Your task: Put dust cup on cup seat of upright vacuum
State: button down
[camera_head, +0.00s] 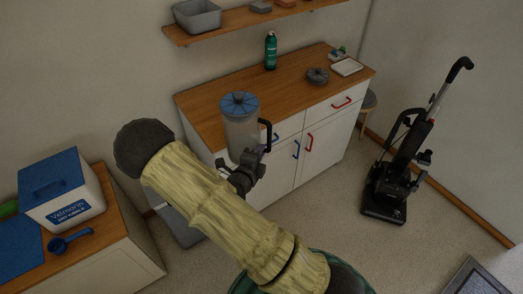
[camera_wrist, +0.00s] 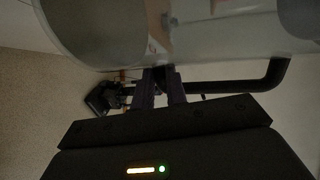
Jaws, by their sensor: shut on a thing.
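The dust cup (camera_head: 240,132) is a clear cylinder with a blue ribbed lid and a black handle on its right. It is held upright in front of the wooden counter. My gripper (camera_head: 256,156) is shut on its handle side; the exact contact is hard to see. In the wrist view, the dust cup (camera_wrist: 200,35) fills the top, its handle runs right, and my gripper (camera_wrist: 161,78) is below it. The black upright vacuum (camera_head: 398,165) stands on the floor at the right, apart from the cup. Its cup seat is too small to make out.
The white cabinet (camera_head: 325,145) with a wooden top stands behind the cup, carrying a green bottle (camera_head: 271,50) and a grey round item (camera_head: 317,76). A stool (camera_head: 368,103) is beside it. A blue-lidded box (camera_head: 62,190) is at left. The floor before the vacuum is clear.

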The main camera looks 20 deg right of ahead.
jog(key=s+a+f+n+t+y, duration=0.1)
jog(key=s+f+n+y, duration=0.1)
jog(key=f+n+y, duration=0.2)
jog(key=s+f+n+t+y, duration=0.2)
jog(key=f+y, duration=0.3)
jog(key=f, duration=0.5)
jog(key=shift+a+f+n+t+y, duration=0.3)
jog(key=shift+a+n+y, duration=0.1)
jog(key=shift+n, duration=0.5)
jog(key=shift+d, duration=0.15)
